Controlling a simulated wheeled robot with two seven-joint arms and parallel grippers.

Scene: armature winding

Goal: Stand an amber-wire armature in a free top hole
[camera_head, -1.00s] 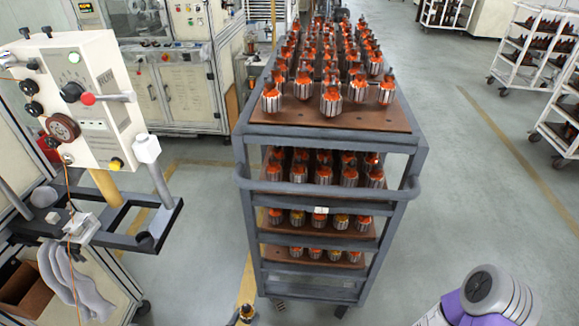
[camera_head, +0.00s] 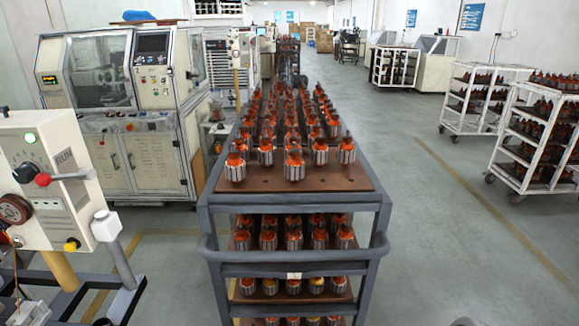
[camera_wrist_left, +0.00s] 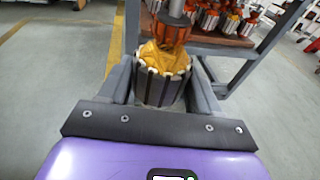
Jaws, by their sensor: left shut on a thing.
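In the left wrist view my left gripper (camera_wrist_left: 161,88) is shut on an upright armature (camera_wrist_left: 166,58) with amber wire, its fingers either side of the grey slotted core. In the head view the cart's brown top board (camera_head: 350,180) carries rows of upright armatures with orange-red wire, such as the front one (camera_head: 294,163). The board's front strip is bare, with small dark marks that may be holes. Neither gripper shows in the head view.
The grey cart (camera_head: 215,200) has lower shelves of armatures, a few with amber wire (camera_head: 316,284). A control box on a stand (camera_head: 45,170) is at the left, a winding machine (camera_head: 150,160) behind it. White racks (camera_head: 520,140) stand right. The floor right of the cart is clear.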

